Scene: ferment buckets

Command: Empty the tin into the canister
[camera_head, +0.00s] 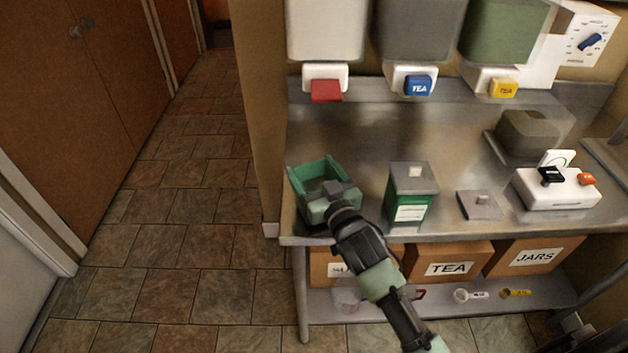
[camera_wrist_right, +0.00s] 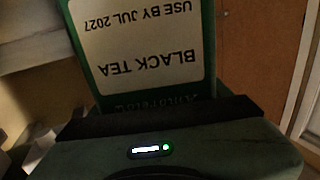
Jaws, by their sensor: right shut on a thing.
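My right gripper (camera_head: 343,190) is at the left end of the counter. It is shut on an open-topped green tin (camera_head: 296,180). In the right wrist view the held tin (camera_wrist_right: 140,45) has a white label reading BLACK TEA, use by Jul 2027. The gripper hides part of the tin, and I cannot tell what is inside or whether its base touches the counter. To its right stands a green canister (camera_head: 408,208) with a white label and a grey top bearing a small knob. A loose grey lid (camera_head: 480,205) lies farther right. My left gripper is not in view.
A white switch box (camera_head: 555,188) and a grey-brown block (camera_head: 533,133) stand at the right of the counter (camera_head: 455,150). Dispensers with red, blue TEA and yellow TEA levers hang above. Boxes marked TEA (camera_head: 447,267) and JARS (camera_head: 535,257) sit below. Open floor lies left.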

